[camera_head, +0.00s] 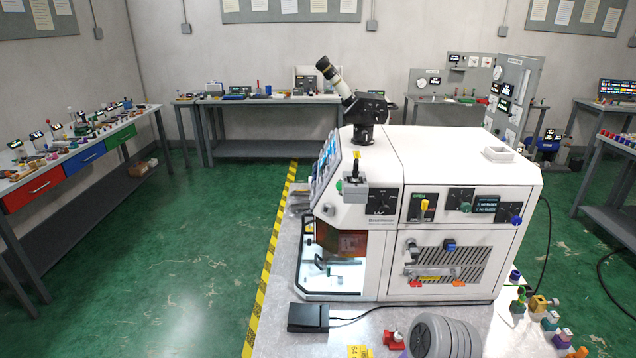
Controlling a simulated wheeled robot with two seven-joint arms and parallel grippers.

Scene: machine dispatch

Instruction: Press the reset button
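A white machine (440,165) stands on a light worktop in the middle of the head view. I cannot tell which of its controls is the reset button; no readable label marks one. Its front has dials with a yellow knob (424,206), a green knob (464,207) and a blue knob (517,220), and a small dark display (485,205). A yellow-topped joystick (356,166) stands at its left corner. A slanted screen panel (326,165) on the left side shows only edge-on. Neither of my grippers is in view.
A black pedal-like box (308,318) with a cable lies in front of the machine. Grey discs (440,338), a red part (393,340) and several small coloured parts lie along the near edge. Benches with tools line the walls. The green floor (200,250) at left is clear.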

